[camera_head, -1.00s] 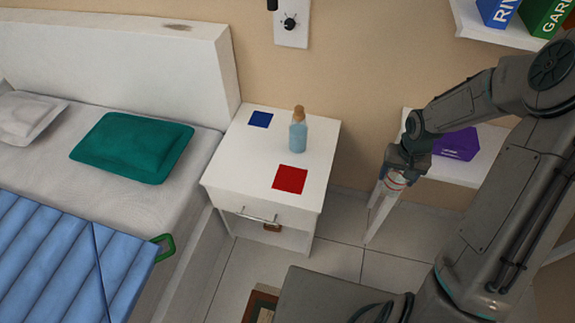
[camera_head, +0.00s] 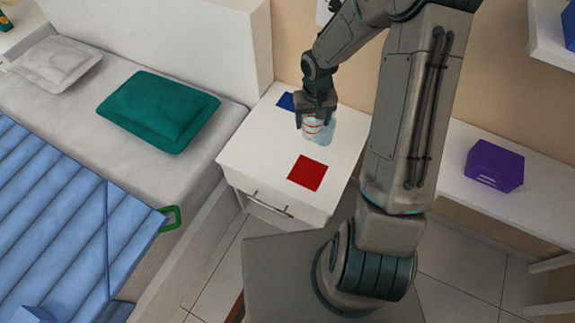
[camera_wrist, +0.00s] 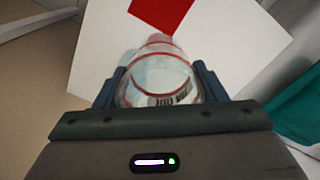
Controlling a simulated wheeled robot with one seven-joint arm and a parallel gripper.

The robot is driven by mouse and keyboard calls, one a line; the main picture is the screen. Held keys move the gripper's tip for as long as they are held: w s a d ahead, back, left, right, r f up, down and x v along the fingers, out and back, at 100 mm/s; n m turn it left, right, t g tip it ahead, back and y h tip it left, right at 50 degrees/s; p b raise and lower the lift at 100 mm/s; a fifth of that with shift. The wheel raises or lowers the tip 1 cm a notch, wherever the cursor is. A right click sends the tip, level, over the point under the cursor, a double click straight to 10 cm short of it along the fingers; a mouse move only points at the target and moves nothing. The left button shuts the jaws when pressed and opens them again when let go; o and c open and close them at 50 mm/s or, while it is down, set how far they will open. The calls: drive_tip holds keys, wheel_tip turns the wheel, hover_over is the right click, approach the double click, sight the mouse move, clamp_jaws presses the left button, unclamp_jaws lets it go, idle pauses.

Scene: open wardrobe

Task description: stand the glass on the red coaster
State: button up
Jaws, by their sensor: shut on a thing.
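My gripper (camera_head: 314,112) is shut on the glass (camera_head: 311,125), a clear one with red bands. In the wrist view the glass (camera_wrist: 158,78) sits between the two fingers (camera_wrist: 160,88). It is over the white nightstand (camera_head: 262,142), behind the red coaster in the head view; its height above the top is hard to tell. The red coaster (camera_head: 308,172) is a flat, bare square near the nightstand's front edge. It also shows, cut off, at the top of the wrist view (camera_wrist: 160,10).
A blue square (camera_head: 286,101) lies at the back left, partly covered by my gripper. The bed with a green pillow (camera_head: 158,110) is left; a purple box (camera_head: 495,165) is right.

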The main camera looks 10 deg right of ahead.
drive_tip(key=shift+w+n, duration=0.1)
drive_tip(key=shift+n, duration=0.2)
drive_tip(key=shift+f+n+b, duration=0.1)
drive_tip(key=shift+n+b, duration=0.25)
drive_tip(key=shift+n, duration=0.15)
drive_tip(key=s+d+f+n+b, duration=0.2)
drive_tip(key=s+d+n+b, duration=0.2)
drive_tip(key=s+n, duration=0.5)
drive_tip(key=s+d+f+n+b, duration=0.1)
drive_tip(key=s+d+n+b, duration=0.3)
drive_tip(key=n, duration=1)
drive_tip(key=shift+w+a+f+b, duration=1.15)
drive_tip(key=shift+a+f, duration=0.35)
drive_tip(key=shift+f, duration=0.35)
drive_tip(key=shift+w+a+f+b, duration=1)
drive_tip(key=shift+w+a+f, duration=0.4)
drive_tip(key=shift+f, duration=0.5)
drive_tip(key=shift+w+a+f+b, duration=1.1)
drive_tip(key=shift+a+f, duration=0.5)
drive_tip(key=shift+f, duration=0.25)
drive_tip(key=shift+f, duration=0.1)
drive_tip(key=o, duration=1)
drive_tip(key=shift+o, duration=0.2)
